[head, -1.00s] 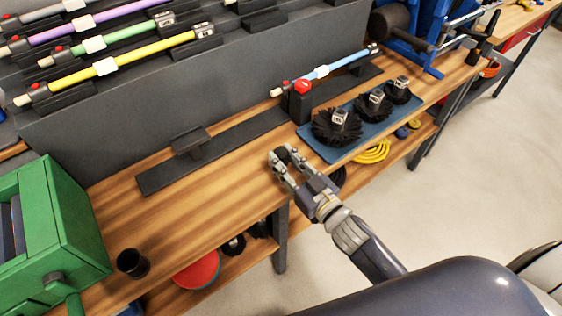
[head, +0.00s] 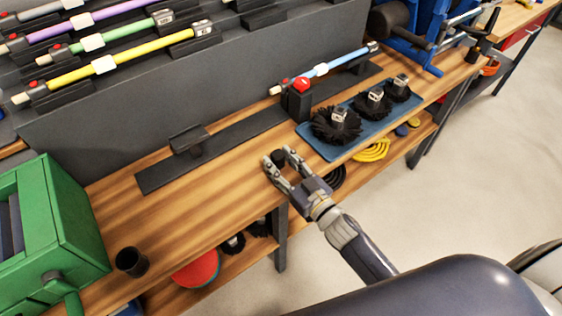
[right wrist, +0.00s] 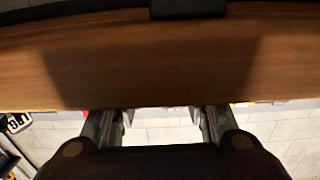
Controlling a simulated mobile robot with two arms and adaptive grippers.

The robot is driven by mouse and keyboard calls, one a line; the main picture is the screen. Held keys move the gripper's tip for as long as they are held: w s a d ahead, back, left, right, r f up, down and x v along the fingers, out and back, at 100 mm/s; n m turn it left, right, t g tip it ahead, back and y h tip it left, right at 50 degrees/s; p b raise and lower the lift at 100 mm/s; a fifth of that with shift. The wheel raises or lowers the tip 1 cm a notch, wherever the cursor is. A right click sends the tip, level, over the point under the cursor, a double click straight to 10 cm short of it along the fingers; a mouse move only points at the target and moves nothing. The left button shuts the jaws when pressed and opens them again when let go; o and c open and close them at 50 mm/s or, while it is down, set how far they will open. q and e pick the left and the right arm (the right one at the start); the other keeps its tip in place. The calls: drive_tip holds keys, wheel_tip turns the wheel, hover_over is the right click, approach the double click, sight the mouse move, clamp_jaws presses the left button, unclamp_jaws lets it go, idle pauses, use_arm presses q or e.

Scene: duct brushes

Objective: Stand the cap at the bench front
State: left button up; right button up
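A small dark round cap (head: 278,157) shows between the fingertips of my right gripper (head: 278,160) in the head view, over the front part of the wooden bench (head: 215,205). The fingers are spread, one on each side of it; whether they touch it is hard to tell. The cap looks upright, and its lower part is hidden by the fingers. In the right wrist view the two fingers (right wrist: 160,125) stand well apart at the bench edge, and I cannot make out the cap there. My left gripper is not in view.
A blue tray (head: 309,137) with several black brushes lies right of the gripper. A black cup (head: 131,262) and a green machine (head: 65,215) stand at the left. Behind is a dark rail (head: 235,133) with a light-blue rod (head: 340,62). Bare wood lies between.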

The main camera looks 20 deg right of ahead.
drive_tip(key=shift+r, duration=0.2)
drive_tip(key=b+v, duration=0.1)
drive_tip(key=v, duration=1.1)
drive_tip(key=s+d+f+m+g+h, duration=0.1)
drive_tip(key=s+d+f+g+h, duration=0.15)
drive_tip(key=f, duration=0.95)
drive_tip(key=s+d+f+g+h, duration=0.1)
drive_tip(key=s+f+g, duration=0.25)
drive_tip(key=f, duration=0.75)
drive_tip(key=s+d+f+m+g+h, duration=0.15)
drive_tip(key=s+f, duration=0.25)
drive_tip(key=f, duration=0.8)
drive_tip(key=s+f+g, duration=0.4)
drive_tip(key=s+f, duration=0.3)
drive_tip(key=s, duration=0.4)
drive_tip(key=s+f+n+g, duration=0.1)
drive_tip(key=s+f+g, duration=0.3)
drive_tip(key=s+f, duration=0.4)
drive_tip(key=s, duration=0.4)
drive_tip(key=shift+f+h, duration=0.25)
drive_tip(key=shift+h, duration=0.15)
